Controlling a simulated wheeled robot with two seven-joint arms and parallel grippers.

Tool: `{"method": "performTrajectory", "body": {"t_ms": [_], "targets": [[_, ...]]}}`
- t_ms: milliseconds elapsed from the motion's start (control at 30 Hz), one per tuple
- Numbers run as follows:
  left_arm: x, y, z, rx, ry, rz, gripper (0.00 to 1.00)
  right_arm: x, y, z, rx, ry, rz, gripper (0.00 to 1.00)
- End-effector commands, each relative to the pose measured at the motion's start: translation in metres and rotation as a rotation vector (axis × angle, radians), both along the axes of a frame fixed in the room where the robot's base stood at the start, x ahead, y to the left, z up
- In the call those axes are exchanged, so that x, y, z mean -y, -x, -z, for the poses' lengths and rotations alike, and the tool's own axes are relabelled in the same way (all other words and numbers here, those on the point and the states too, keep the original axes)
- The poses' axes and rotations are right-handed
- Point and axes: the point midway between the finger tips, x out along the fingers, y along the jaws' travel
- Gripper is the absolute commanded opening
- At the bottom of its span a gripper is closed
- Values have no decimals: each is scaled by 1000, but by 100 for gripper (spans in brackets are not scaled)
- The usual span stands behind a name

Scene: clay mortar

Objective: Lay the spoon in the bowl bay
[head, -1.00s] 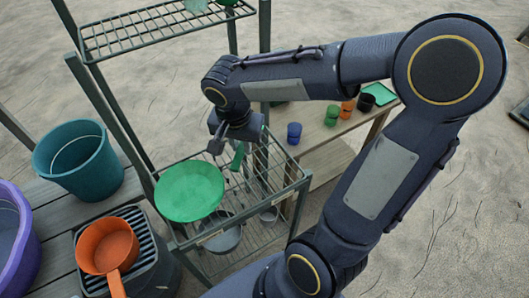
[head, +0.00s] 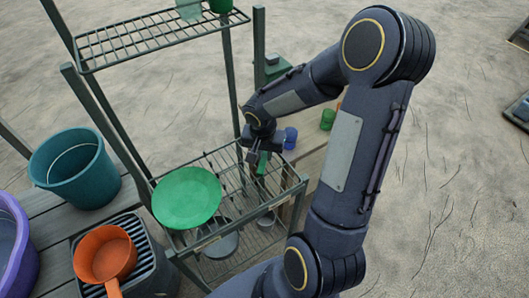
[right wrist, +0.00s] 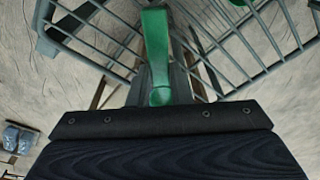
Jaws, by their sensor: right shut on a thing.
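My right gripper (head: 257,158) is over the right part of the rack's wire shelf (head: 232,160). It is shut on a green spoon (head: 261,168), of which only a small part shows below the jaws. In the right wrist view, the spoon's green part (right wrist: 155,50) stands out from the jaws in front of the wire bars. Whether the spoon touches the bars I cannot tell. A round green bowl (head: 187,198) lies on the left part of the same shelf, apart from the gripper. The bay divisions are hard to make out. My left gripper is out of view.
An upper wire shelf (head: 150,38) carries green items. Metal pans (head: 220,243) sit below the bowl. A teal bucket (head: 76,166), an orange pot (head: 105,255) and a purple tub (head: 12,240) stand at left. A wooden bench with cups (head: 290,137) stands behind the rack.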

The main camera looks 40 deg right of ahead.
Motion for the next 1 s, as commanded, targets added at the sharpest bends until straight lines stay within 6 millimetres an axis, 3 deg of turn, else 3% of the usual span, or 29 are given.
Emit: {"method": "performTrajectory", "body": {"t_ms": [333, 367, 533, 833, 1000], "targets": [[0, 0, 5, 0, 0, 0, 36, 0, 0, 4, 1, 1, 0, 0], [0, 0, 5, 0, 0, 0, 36, 0, 0, 3, 1, 1, 0, 19], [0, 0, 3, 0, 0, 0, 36, 0, 0, 2, 1, 1, 0, 40], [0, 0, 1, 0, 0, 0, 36, 0, 0, 0, 1, 1, 0, 40], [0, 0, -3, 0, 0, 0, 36, -1, 0, -19, 6, 3, 1, 40]]}}
